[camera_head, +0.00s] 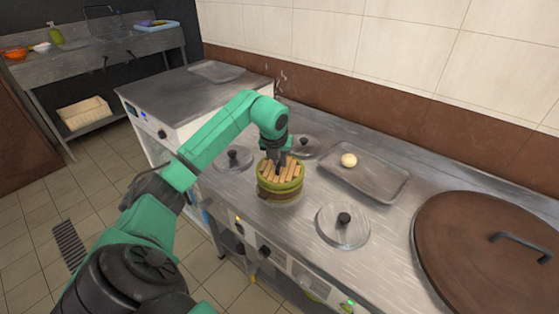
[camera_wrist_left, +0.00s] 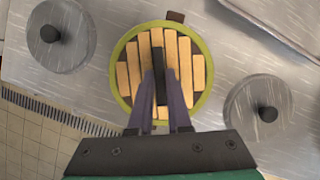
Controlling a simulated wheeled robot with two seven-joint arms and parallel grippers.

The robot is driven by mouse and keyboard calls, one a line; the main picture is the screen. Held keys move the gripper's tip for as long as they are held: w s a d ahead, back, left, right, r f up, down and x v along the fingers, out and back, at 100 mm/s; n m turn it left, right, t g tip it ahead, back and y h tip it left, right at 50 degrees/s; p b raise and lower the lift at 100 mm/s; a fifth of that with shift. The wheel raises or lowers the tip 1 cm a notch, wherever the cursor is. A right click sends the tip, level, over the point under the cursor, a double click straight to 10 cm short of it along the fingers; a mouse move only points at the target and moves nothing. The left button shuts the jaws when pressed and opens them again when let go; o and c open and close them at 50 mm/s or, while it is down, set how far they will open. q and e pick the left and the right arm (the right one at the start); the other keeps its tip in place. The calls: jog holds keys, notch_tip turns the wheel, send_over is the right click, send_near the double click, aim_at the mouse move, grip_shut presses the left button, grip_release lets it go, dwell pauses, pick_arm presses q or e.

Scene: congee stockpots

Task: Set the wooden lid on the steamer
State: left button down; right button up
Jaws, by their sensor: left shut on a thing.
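The wooden lid (camera_head: 270,178), made of light slats, sits over the round green-rimmed steamer (camera_head: 281,190) on the steel counter. In the left wrist view the lid (camera_wrist_left: 133,72) lies inside the green rim of the steamer (camera_wrist_left: 121,88) and looks centred. My left gripper (camera_head: 279,168) points down from above and is shut on the dark handle of the lid; its fingers (camera_wrist_left: 161,95) straddle the handle in the wrist view. Whether the lid fully rests on the steamer cannot be told. My right gripper is not in view.
Round metal lids with black knobs stand around the steamer: one front right (camera_head: 343,229), one left (camera_head: 234,159), one behind (camera_head: 304,148). A tray (camera_head: 380,187) holds a pale bun (camera_head: 348,160). A large brown lid (camera_head: 480,262) covers the right end.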

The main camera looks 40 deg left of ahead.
aim_at(278, 168)
pick_arm(q)
jog(key=shift+f+b, duration=0.35)
jog(key=shift+f, duration=0.2)
jog(key=c, duration=1.1)
grip_release()
jog(key=shift+c, duration=0.2)
jog(key=shift+p+v, duration=1.7)
jog(key=shift+v, duration=1.15)
jog(key=p+v, duration=0.2)
jog(key=v, duration=0.3)
jog(key=shift+s+r, duration=0.1)
jog(key=shift+r, duration=0.1)
jog(key=shift+d, duration=0.1)
